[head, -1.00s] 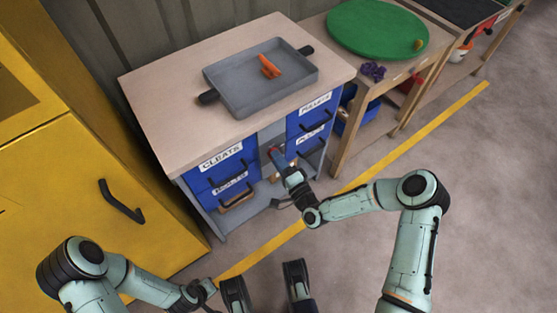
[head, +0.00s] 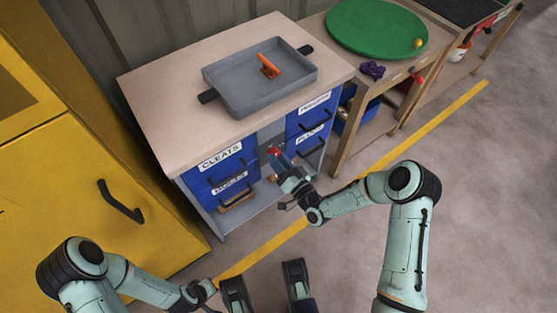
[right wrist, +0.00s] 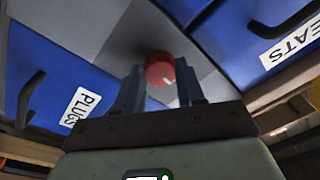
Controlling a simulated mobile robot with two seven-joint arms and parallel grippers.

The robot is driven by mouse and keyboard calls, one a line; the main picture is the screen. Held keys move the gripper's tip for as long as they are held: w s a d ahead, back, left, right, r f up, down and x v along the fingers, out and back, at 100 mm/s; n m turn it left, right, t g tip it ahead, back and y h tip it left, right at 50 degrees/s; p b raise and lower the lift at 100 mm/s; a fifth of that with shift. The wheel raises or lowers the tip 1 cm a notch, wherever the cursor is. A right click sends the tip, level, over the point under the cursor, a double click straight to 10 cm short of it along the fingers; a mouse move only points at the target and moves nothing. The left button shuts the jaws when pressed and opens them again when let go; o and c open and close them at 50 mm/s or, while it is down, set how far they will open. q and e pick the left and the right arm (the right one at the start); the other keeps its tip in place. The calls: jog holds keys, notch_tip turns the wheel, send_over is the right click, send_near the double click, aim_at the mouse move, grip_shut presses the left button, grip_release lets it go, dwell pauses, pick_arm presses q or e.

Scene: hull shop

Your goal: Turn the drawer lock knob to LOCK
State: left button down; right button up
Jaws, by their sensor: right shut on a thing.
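The red drawer lock knob (right wrist: 158,68) sits on the grey panel between the blue drawer fronts. It also shows in the head view (head: 273,151), at the tip of my right gripper. A white mark shows on the lower right of its face in the right wrist view. My right gripper (head: 274,156) is shut on the knob, with one finger on each side of it (right wrist: 160,88). No LOCK lettering can be made out. My left gripper (head: 206,290) is low in the head view, away from the cabinet, and too small to read.
Blue drawers with dark handles, labelled CLEATS (head: 220,157) and PLUGS (right wrist: 82,107), flank the knob. A grey tray (head: 230,100) with an orange piece (head: 268,67) stands on the cabinet top. A yellow cabinet (head: 60,200) is at left. Open floor lies right.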

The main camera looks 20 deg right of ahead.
jog(key=shift+n, duration=0.5)
jog(key=o, duration=1)
jog(key=shift+o, duration=0.2)
pick_arm(q)
jog(key=shift+t, duration=0.6)
jog(key=w+r+p, duration=0.1)
jog(key=r, duration=0.1)
jog(key=w+d+r+p, duration=0.1)
jog(key=w+r, duration=0.1)
jog(key=shift+w, duration=0.1)
pick_arm(e)
jog(key=v, duration=1.3)
jog(key=shift+s, duration=0.15)
jog(key=shift+d, duration=0.1)
